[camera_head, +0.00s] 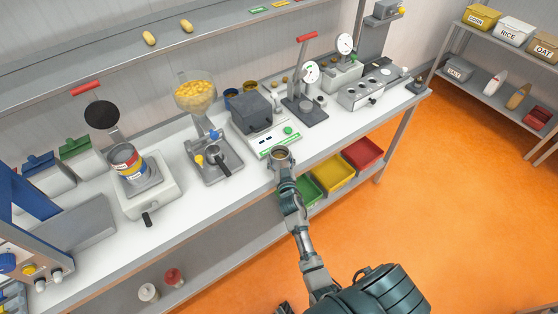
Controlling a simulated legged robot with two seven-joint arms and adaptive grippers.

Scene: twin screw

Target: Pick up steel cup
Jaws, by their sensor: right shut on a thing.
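A small round steel cup (281,155) with a brownish inside is at the front edge of the white workbench (249,184), in front of the scale. My right gripper (282,165) reaches it from below and is shut on it. The fingers are small and partly hidden by the cup and wrist. I cannot tell whether the cup touches the bench. My left gripper is not in view.
A scale with a dark block (258,117) stands just behind the cup. A grinder with a yellow-filled hopper (196,97) is to the left, and a press (304,95) is to the right. Green, yellow (334,174) and red bins sit below the bench edge.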

